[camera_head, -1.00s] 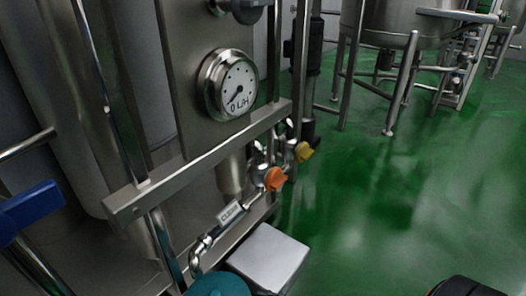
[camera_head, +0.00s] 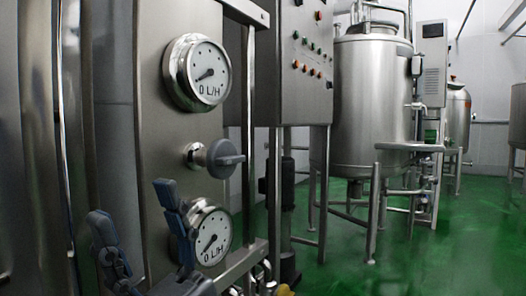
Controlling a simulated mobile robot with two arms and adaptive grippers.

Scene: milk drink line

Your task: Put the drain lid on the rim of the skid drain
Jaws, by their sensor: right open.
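My right gripper (camera_head: 130,200) is in the lower left of the head view. Its two dark blue-grey fingers point up and stand apart, with nothing visible between them. It shows in front of the steel panel, left of the lower gauge. I cannot see the drain lid, the skid drain or its rim in the current view. My left gripper is not in view.
The steel panel bears an upper gauge (camera_head: 196,72), a lower gauge (camera_head: 211,236) and a grey valve knob (camera_head: 222,158). A control cabinet (camera_head: 306,62) and a steel tank (camera_head: 371,105) stand behind. Green floor (camera_head: 440,250) is open at right.

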